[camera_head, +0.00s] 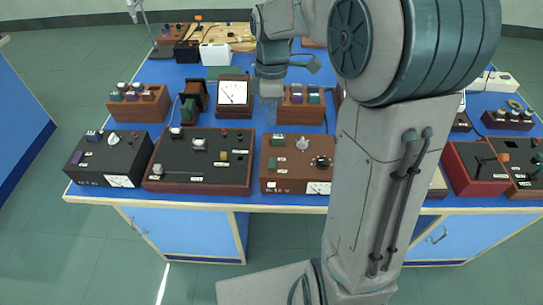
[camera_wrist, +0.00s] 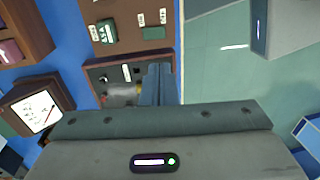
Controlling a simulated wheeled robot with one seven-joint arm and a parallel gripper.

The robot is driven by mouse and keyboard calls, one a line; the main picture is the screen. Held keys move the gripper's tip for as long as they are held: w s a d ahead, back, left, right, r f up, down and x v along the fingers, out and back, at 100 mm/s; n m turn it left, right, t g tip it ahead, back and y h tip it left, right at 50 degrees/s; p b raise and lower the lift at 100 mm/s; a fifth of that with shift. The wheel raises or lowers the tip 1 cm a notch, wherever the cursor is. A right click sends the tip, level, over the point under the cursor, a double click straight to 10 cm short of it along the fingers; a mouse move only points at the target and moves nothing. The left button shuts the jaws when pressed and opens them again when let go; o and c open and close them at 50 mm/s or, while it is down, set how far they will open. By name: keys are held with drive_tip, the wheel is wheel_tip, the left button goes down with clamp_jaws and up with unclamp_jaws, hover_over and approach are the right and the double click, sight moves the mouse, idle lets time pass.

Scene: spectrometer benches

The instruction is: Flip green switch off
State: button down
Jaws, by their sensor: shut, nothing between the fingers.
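A brown box (camera_head: 255,182) at the front middle of the bench has two green switch-like blocks, one (camera_head: 278,139) behind the other, plus knobs and a small meter. In the wrist view these green blocks, (camera_wrist: 105,31) and (camera_wrist: 153,33), sit on the brown panel at the top. I cannot tell which green one is the task's switch. My gripper (camera_head: 270,92) is shut and empty, pointing down above the bench. In the wrist view its fingers (camera_wrist: 160,84) overlap the dark panel.
A white-faced meter (camera_head: 232,92) stands behind the front boxes, with a brown box (camera_head: 301,112) of coloured blocks to its right. A black box (camera_head: 108,158) is at the front left and a red box (camera_head: 472,170) at the right. Floor is clear before the bench.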

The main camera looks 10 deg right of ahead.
sight(271, 166)
drive_tip(key=f, duration=0.4)
drive_tip(key=s+f, duration=0.1)
drive_tip(key=f, duration=0.4)
drive_tip(key=s+f+p, duration=0.1)
drive_tip(key=f, duration=0.4)
drive_tip(key=shift+a, duration=0.25)
